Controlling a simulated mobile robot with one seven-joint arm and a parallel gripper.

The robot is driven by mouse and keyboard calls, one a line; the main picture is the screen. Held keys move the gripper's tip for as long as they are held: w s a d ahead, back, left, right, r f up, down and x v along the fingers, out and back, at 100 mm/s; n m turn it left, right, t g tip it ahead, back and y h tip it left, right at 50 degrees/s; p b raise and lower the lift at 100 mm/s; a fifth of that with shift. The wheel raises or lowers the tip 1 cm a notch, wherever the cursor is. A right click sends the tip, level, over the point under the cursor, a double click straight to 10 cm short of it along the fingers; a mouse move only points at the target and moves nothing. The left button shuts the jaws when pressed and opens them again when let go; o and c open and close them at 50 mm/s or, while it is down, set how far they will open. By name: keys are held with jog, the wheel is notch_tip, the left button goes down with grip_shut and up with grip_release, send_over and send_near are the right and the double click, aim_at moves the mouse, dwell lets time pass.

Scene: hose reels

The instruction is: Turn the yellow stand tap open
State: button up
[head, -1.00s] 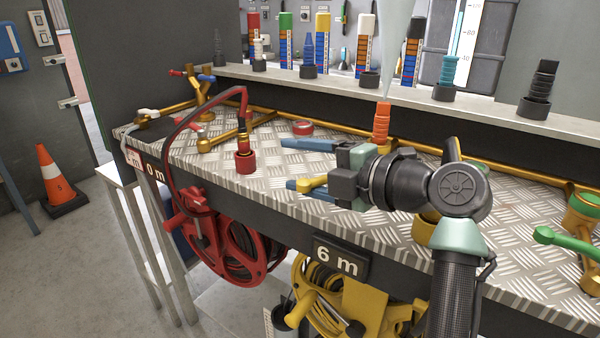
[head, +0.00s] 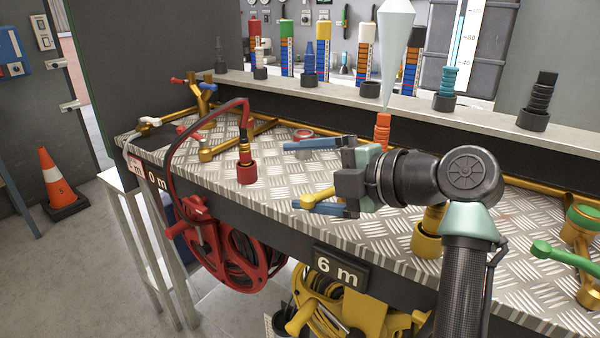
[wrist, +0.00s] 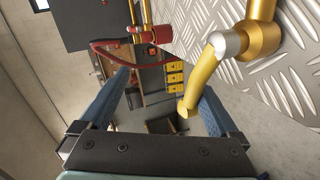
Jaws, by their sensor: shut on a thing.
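The yellow tap lever (wrist: 203,78) reaches from a grey hub on the brass tap body (wrist: 258,32) in the wrist view. Its rounded end lies between my fingers, close to the right-hand one. In the head view the lever (head: 318,195) shows beside the lower blue finger, and my wrist hides much of the tap. A brass base (head: 428,232) shows below my wrist. My gripper (head: 305,175) is shut on the lever, though its blue fingers look well apart. It also fills the lower wrist view (wrist: 160,105).
A red hose end (head: 247,172) stands left of my gripper, above a red reel (head: 230,245). An orange nozzle (head: 382,130) stands behind my wrist. A green-handled tap (head: 575,255) is at the right.

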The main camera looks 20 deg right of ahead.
jog(key=shift+r+v, duration=0.1)
jog(key=shift+v, duration=1.85)
jog(key=shift+r+v, duration=0.15)
jog(key=shift+v, duration=1.85)
jog(key=shift+c, duration=0.4)
jog(key=s+d, duration=0.3)
jog(key=s, duration=0.2)
jog(key=shift+s+r, duration=0.3)
jog(key=shift+d+f+b, duration=0.1)
jog(key=shift+b, duration=0.25)
